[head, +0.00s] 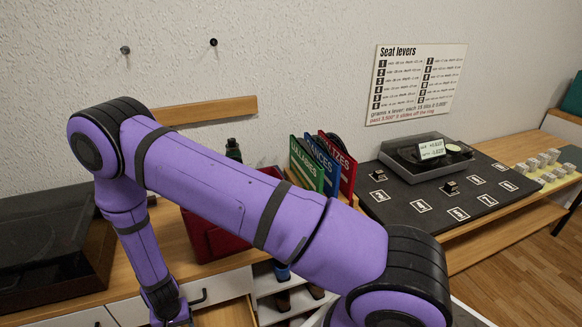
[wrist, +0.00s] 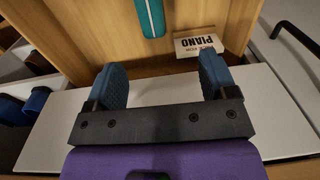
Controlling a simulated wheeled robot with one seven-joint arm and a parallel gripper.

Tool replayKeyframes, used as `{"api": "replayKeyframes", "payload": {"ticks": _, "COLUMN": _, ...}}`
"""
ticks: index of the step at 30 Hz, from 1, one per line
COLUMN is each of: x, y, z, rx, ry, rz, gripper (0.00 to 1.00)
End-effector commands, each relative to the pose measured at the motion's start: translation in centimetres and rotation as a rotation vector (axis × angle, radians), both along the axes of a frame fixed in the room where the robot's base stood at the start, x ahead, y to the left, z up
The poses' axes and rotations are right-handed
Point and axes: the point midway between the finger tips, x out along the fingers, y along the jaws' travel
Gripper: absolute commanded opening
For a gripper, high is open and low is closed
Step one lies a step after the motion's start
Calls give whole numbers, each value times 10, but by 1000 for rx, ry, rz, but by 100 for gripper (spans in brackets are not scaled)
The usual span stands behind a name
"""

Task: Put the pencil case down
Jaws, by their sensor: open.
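A long teal case with a pale stripe (wrist: 151,18), which looks like the pencil case, lies in a wooden drawer (wrist: 100,45) at the top of the wrist view. Its far end is cut off by the frame. My gripper (wrist: 160,76) is open, with nothing between its two blue-padded fingers, and the case is beyond the fingertips, apart from them. In the head view my arm reaches down at the lower left beside the open drawer (head: 225,313); I cannot make out the fingers or the case there.
A dark handle (wrist: 296,40) is at the right. In the head view, a red box (head: 215,240) and colored folders (head: 322,162) stand on the shelf above.

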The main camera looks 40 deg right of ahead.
Motion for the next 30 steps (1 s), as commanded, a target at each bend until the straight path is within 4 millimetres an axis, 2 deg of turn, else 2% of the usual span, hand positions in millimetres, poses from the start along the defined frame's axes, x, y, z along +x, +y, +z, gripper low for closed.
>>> {"api": "replayKeyframes", "payload": {"ticks": 1, "x": 11, "y": 0, "z": 22, "rx": 13, "ry": -13, "rz": 4, "gripper": 78}}
{"api": "replayKeyframes", "payload": {"ticks": 6, "x": 35, "y": -5, "z": 83, "rx": 44, "ry": -35, "rz": 30, "gripper": 78}}
{"api": "replayKeyframes", "payload": {"ticks": 11, "x": 53, "y": -15, "z": 149, "rx": 70, "ry": -63, "rz": 58, "gripper": 78}}
{"api": "replayKeyframes", "payload": {"ticks": 15, "x": 62, "y": -29, "z": 210, "rx": 89, "ry": -93, "rz": 86, "gripper": 78}}
{"api": "replayKeyframes", "payload": {"ticks": 21, "x": 64, "y": -53, "z": 289, "rx": 105, "ry": -136, "rz": 124, "gripper": 78}}
{"api": "replayKeyframes", "payload": {"ticks": 30, "x": 48, "y": -92, "z": 384, "rx": 107, "ry": -196, "rz": 172, "gripper": 78}}
